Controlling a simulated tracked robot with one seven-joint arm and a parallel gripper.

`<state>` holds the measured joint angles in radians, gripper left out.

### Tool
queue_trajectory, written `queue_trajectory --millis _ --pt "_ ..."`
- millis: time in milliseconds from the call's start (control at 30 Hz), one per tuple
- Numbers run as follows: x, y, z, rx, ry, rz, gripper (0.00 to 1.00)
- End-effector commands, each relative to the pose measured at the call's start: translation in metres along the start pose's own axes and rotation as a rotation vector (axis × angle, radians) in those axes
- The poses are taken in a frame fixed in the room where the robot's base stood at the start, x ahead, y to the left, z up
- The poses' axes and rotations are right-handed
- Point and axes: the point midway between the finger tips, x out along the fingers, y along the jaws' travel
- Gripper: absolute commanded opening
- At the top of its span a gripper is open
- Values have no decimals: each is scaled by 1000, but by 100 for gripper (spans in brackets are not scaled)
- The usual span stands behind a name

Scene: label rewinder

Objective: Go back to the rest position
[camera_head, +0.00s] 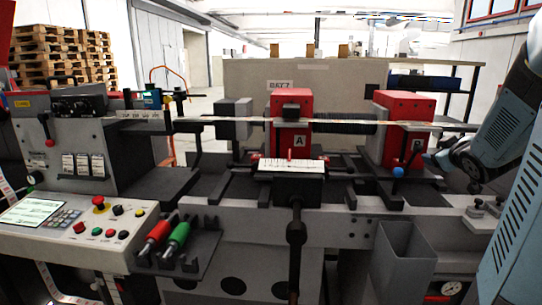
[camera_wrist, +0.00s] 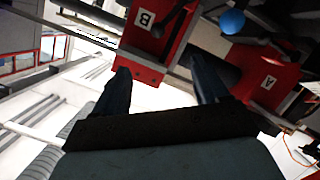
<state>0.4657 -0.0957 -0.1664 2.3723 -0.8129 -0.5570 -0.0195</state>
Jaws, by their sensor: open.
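My gripper (camera_wrist: 162,75) is open in the wrist view, with its two dark fingers spread apart and nothing between them. Beyond the fingers, that view shows the red block marked B (camera_wrist: 148,65), the red block marked A (camera_wrist: 265,82) and a blue ball knob (camera_wrist: 231,22). In the head view my arm comes in from the right edge and its end is beside block B (camera_head: 400,103); the fingers cannot be made out clearly there. Block A (camera_head: 291,138) stands left of B on the machine. The blue knob (camera_head: 398,172) is in front of B.
A long horizontal bar (camera_head: 345,123) crosses the machine. A grey open bin (camera_head: 403,262) hangs at the front right. A red-handled tool (camera_head: 158,233) and a green-handled tool (camera_head: 178,236) lie in a dark holder beside the control panel (camera_head: 85,228). Pallets (camera_head: 60,55) stand far back left.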

Motion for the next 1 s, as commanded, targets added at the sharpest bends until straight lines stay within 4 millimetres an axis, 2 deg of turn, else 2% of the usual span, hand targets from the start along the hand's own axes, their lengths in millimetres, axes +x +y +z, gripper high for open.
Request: queue_trajectory --millis 33,100,267,400,567,800,900,1000 --pt "-10 -6 -12 20 -28 9 73" --pt "-23 -14 -20 57 -83 19 73" --pt "-60 -42 -35 154 -207 11 73" --pt "-99 -73 -42 240 -316 -30 73" --pt "-151 -117 -46 330 -442 -118 73" --pt "-236 -183 -43 420 -620 -298 73" --pt "-262 -201 -41 434 -671 -358 73" --pt "-278 -212 -39 440 -703 -397 73"
